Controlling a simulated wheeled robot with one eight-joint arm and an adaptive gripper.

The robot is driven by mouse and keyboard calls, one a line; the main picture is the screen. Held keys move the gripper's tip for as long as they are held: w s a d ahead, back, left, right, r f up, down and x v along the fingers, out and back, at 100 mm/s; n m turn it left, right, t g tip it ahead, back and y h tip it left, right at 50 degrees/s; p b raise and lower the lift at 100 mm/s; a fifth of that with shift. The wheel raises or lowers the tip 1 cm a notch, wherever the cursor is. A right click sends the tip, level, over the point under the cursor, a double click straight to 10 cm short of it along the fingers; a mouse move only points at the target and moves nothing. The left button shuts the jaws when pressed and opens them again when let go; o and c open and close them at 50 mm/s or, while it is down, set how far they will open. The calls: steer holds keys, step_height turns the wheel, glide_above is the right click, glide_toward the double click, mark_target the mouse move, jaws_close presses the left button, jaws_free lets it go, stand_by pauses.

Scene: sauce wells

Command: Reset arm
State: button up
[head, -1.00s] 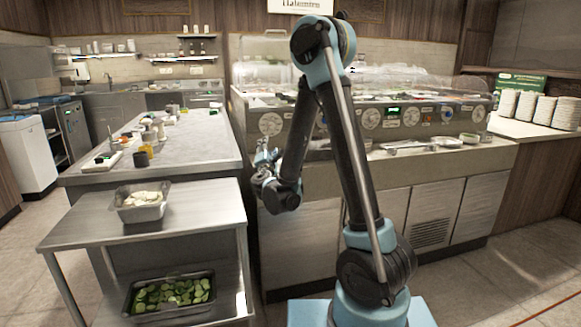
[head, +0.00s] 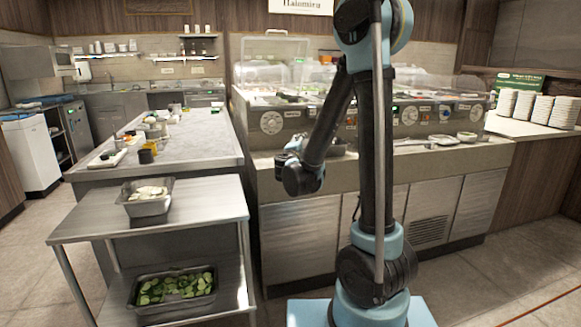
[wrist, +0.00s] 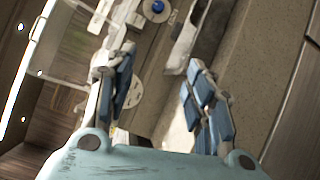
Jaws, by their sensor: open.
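My arm stands upright in the middle of the head view, its forearm folded down to the left. My gripper shows in the wrist view (wrist: 160,88) with its two blue-padded fingers spread apart and nothing between them. In the head view my gripper (head: 290,150) is small and partly hidden behind my wrist, in front of the sauce counter (head: 300,180). Whether it touches anything there is hard to tell; the wrist view shows the counter's surface and a blue knob beyond the fingers.
A steel side table (head: 90,222) at left holds a metal pan (head: 148,207) of pale food. A tray of green slices (head: 150,308) sits on its lower shelf. A long worktable (head: 200,150) with small jars stands behind. Stacked white plates (head: 540,108) are at right. The floor at right is clear.

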steer(key=s+d+f+m+g+h, duration=0.1)
steer(key=s+d+f+m+g, duration=0.2)
steer(key=s+d+m+g, duration=0.45)
steer(key=s+d+f+m+g+h, duration=0.15)
steer(key=s+d+f+m, duration=0.25)
steer(key=s+d, duration=0.7)
steer(key=s+a+f+m+g+y, duration=0.2)
steer(key=s+f+m+g+y, duration=0.1)
steer(key=s, duration=0.7)
steer(key=s+a+f+m+g+y, duration=0.2)
steer(key=s+f, duration=0.4)
steer(key=s, duration=0.5)
steer(key=shift+s+m+g+y, duration=0.2)
steer(key=shift+m+g+y, duration=0.4)
steer(key=shift+y, duration=0.55)
steer(key=shift+a, duration=0.1)
steer(key=shift+w+f, duration=0.15)
steer(key=shift+w, duration=0.3)
steer(key=shift+c, duration=0.5)
